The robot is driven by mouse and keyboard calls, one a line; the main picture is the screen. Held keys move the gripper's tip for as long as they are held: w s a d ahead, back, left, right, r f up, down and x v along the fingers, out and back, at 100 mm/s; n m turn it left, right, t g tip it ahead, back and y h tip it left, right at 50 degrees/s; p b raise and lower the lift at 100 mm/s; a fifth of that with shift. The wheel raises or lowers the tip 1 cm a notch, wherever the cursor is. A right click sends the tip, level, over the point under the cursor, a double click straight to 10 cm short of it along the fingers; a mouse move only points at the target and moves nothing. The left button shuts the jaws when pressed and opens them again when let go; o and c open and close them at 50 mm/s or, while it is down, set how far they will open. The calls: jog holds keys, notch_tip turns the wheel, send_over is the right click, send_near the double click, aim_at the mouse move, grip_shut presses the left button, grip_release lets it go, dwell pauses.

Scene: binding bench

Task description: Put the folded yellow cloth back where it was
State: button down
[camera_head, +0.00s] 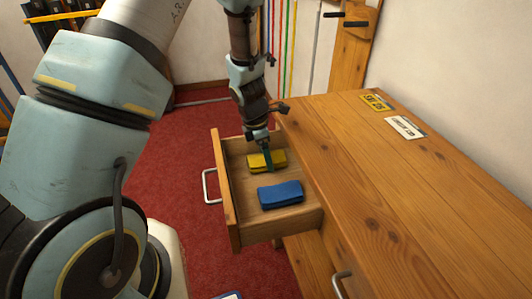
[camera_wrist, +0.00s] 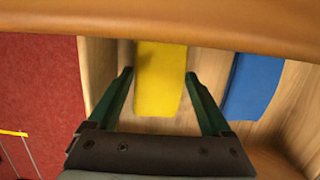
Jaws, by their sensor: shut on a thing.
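The folded yellow cloth (camera_head: 259,161) is inside the open drawer (camera_head: 229,190), towards its far end in the head view. My gripper (camera_head: 267,158) points down into the drawer and is shut on the cloth. In the wrist view, the cloth (camera_wrist: 159,85) lies between the two green fingers of my gripper (camera_wrist: 158,75), one on each side. Its far end is hidden under a wooden edge. I cannot tell whether the cloth touches the drawer floor. A folded blue cloth (camera_head: 280,194) lies in the same drawer, nearer the camera; it also shows in the wrist view (camera_wrist: 254,86), apart from the fingers.
The wooden bench top (camera_head: 400,190) stands right of the drawer, and its edge (camera_wrist: 180,25) crosses the top of the wrist view. A yellow label (camera_head: 376,102) and a white label (camera_head: 405,127) lie on it. The drawer handle (camera_head: 208,186) sticks out left over red carpet.

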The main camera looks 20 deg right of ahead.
aim_at(259, 160)
jog(key=shift+d, duration=0.1)
jog(key=shift+f, duration=0.2)
grip_release()
jog(key=shift+r, duration=0.1)
notch_tip(259, 160, up, 12)
jog(key=a+p, duration=0.1)
jog(key=a, duration=0.1)
jog(key=s+a+r+m+t+y, duration=0.1)
jog(key=a+r+m, duration=0.3)
jog(key=a+m, duration=0.5)
jog(key=s+a+r+m+y, duration=0.1)
jog(key=s+a+r+m, duration=0.2)
jog(key=a+m, duration=0.5)
jog(key=shift+a+r+m+t, duration=0.4)
jog(key=shift+a+r, duration=0.2)
jog(key=shift+a, duration=5)
